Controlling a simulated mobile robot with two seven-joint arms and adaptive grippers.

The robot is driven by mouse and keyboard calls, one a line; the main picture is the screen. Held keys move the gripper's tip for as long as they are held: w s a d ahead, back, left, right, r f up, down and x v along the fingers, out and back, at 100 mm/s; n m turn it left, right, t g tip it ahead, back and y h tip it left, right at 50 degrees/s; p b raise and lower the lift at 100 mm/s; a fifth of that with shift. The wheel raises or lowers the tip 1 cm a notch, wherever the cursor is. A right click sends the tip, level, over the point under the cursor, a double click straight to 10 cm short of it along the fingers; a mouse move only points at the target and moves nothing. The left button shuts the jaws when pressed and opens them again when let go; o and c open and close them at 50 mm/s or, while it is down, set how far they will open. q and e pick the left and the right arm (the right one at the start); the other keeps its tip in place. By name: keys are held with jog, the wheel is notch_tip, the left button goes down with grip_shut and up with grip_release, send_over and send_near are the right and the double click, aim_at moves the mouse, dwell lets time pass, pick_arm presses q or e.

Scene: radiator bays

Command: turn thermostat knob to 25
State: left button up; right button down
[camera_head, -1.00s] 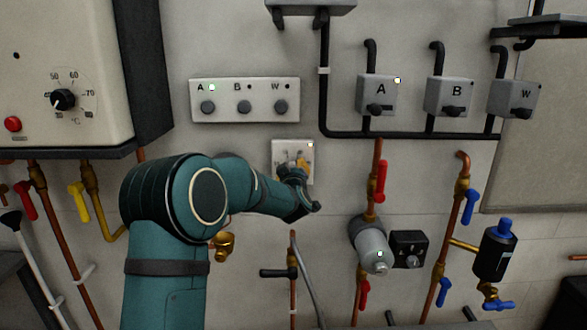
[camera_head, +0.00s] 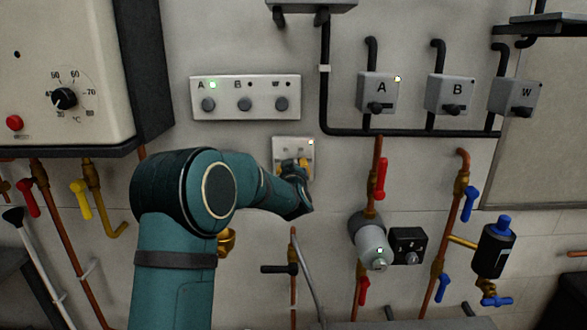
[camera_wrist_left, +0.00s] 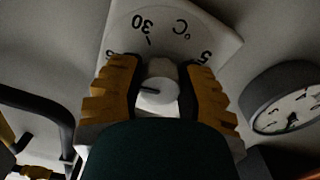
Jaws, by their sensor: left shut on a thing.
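The thermostat is a white square plate (camera_head: 290,144) on the wall with a small lit light at its top right. My left gripper (camera_head: 293,164) is at it, and the wrist hides most of its lower part in the head view. In the left wrist view the dial face (camera_wrist_left: 172,25) appears upside down, with 30, °C and parts of other numbers. My left gripper's yellow fingers (camera_wrist_left: 163,90) are shut on the pale round knob (camera_wrist_left: 158,96), one on each side. A short dark mark on the knob points left in that view. My right gripper is not in view.
A switch panel (camera_head: 245,98) marked A, B and W is above left. Grey boxes (camera_head: 377,92) and black conduit are at upper right. A red-handled valve (camera_head: 381,178) and a pump (camera_head: 371,243) stand right of the wrist. A round gauge (camera_wrist_left: 288,98) shows in the wrist view.

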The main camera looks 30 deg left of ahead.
pick_arm(q)
jog(key=o, duration=1.2)
jog(key=v, duration=1.2)
jog(key=shift+w, duration=0.1)
